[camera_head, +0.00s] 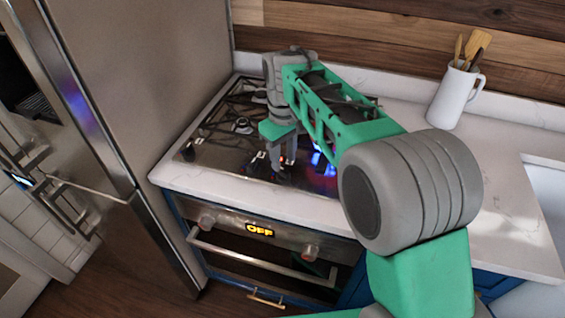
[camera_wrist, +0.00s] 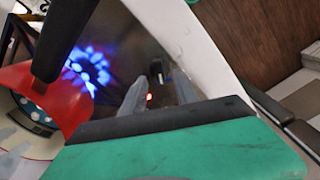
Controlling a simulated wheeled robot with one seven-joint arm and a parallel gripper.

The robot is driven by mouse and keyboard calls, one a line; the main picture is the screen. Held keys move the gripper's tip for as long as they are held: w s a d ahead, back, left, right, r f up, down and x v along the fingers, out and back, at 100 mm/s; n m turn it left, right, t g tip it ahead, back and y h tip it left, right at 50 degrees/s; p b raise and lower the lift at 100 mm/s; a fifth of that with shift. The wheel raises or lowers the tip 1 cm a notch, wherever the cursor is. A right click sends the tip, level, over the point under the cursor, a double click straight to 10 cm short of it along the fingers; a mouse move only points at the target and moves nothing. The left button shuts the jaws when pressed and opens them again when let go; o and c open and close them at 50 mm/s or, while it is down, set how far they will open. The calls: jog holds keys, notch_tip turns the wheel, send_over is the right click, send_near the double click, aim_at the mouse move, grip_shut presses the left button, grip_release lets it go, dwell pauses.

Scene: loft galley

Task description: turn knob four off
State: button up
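The gas cooktop (camera_head: 208,160) has several small dark knobs; a dark knob (camera_head: 188,152) shows at its front left. I cannot read any number on the knobs. My gripper (camera_head: 283,163) points down over the front of the cooktop, fingers apart. In the wrist view my gripper (camera_wrist: 157,92) is open. A small red light (camera_wrist: 149,97) glows between the fingers, and a dark knob (camera_wrist: 156,68) stands just beyond it. A blue flame (camera_wrist: 88,68) burns to the left in that view; blue flame (camera_head: 320,165) also shows right of the gripper in the head view.
A red object (camera_wrist: 35,90) is close to the gripper in the wrist view. The oven front shows an OFF display (camera_head: 259,230). A white utensil jug (camera_head: 452,98) stands on the counter at right. A steel refrigerator (camera_head: 150,70) stands at left.

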aim_at(283, 170)
jog(key=shift+w+f, duration=0.1)
jog(key=shift+f, duration=1.8)
grip_shut()
